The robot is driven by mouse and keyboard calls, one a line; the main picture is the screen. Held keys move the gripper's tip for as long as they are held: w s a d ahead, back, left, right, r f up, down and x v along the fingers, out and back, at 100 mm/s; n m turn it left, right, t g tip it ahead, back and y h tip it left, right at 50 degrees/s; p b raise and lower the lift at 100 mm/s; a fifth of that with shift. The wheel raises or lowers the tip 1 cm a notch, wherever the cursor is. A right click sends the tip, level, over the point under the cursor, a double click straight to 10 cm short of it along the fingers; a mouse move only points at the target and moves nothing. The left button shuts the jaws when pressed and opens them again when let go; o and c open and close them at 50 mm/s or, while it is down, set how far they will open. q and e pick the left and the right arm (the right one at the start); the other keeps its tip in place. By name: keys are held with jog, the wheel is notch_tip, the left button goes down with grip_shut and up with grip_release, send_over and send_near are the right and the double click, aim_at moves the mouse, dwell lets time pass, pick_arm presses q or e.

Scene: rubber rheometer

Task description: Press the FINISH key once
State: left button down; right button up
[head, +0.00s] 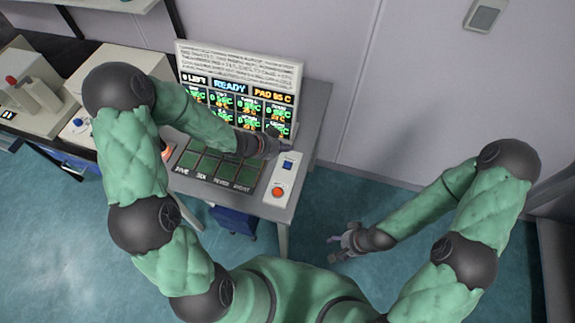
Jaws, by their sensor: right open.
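A desk console has an upright screen (238,95) reading "READY" with several coloured readouts. In front of it lies a dark green key panel (215,168) with labels along its front edge. No FINISH label is legible at this size. Right of the panel is a pale strip (284,179) with a blue square button (288,164) and a red round button (278,192). My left gripper (270,147) hovers at the console's right side, between screen and strip, hiding part of both. Its fingers are too small to judge. My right gripper (344,240) is open and empty, low over the floor.
The console stands on a grey table (312,115) against a pale wall. Left of it are a white box-like machine (125,65) and another bench device (38,95). A dark blue object (235,222) is under the table. Floor right of the table is clear.

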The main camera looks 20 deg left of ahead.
pick_arm(q)
jog(key=b, duration=0.5)
send_over(290, 163)
jog(key=s+a, duration=0.1)
notch_tip(290, 163, down, 6)
jog(key=shift+s+a, duration=0.1)
jog(key=shift+a, duration=0.05)
jog(key=shift+f+b, duration=0.7)
dwell(0.3)
jog(key=shift+f, duration=0.35)
jog(key=shift+s+f+b, duration=0.15)
jog(key=shift+f+b, duration=0.45)
dwell(1.0)
jog(key=shift+r+p, duration=0.9)
